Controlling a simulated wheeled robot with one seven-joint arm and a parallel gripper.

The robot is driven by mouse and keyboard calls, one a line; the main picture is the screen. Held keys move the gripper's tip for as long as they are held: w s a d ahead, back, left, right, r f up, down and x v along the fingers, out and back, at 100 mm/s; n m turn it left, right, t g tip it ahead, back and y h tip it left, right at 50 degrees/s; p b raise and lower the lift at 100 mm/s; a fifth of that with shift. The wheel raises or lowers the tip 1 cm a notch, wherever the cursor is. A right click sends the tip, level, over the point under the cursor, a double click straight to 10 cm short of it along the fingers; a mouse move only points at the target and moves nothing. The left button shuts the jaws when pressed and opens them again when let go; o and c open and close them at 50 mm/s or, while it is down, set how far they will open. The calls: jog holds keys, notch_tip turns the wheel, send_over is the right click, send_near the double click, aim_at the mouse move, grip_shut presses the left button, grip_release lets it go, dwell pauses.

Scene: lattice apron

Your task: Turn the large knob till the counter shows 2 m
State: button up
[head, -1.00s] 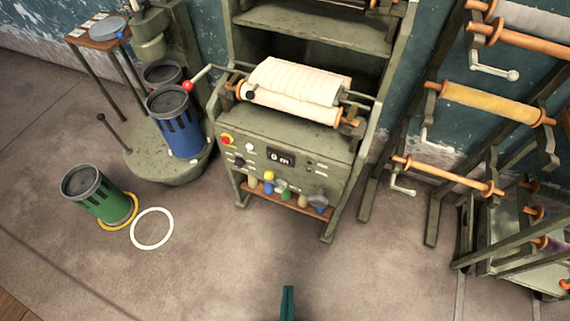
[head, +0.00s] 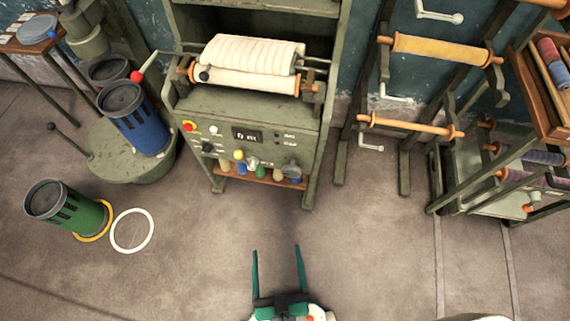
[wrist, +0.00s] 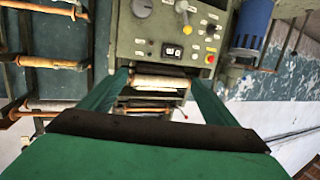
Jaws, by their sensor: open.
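The green-grey machine (head: 262,107) stands ahead of me against the wall. Its counter (head: 246,134) appears to read 0 m; it also shows upside down in the wrist view (wrist: 172,50). A large grey knob (head: 291,167) sits low on the right of the panel, and shows at the top of the wrist view (wrist: 141,8). My gripper (head: 276,250) has two teal fingers spread apart with nothing between them. It is in front of the machine, apart from the panel and the knob.
The panel also carries a red button (head: 189,126), a black knob (head: 207,147) and a yellow knob (head: 239,154). Roller racks (head: 410,125) stand right. Floor before the machine is clear.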

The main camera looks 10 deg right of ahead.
jog(key=w+d+f+m+t+h, duration=0.1)
jog(key=w+d+f+h, duration=0.1)
jog(key=w+f, duration=0.95)
jog(key=m+h, duration=0.1)
jog(key=h, duration=0.2)
send_near(291, 174)
jog(key=shift+h, duration=0.3)
jog(key=x, duration=1.1)
jog(key=shift+w+a+f, duration=0.1)
jog(key=shift+w+f, duration=0.15)
jog(key=shift+w, duration=0.1)
jog(key=shift+s, duration=0.1)
jog(key=c, duration=1.1)
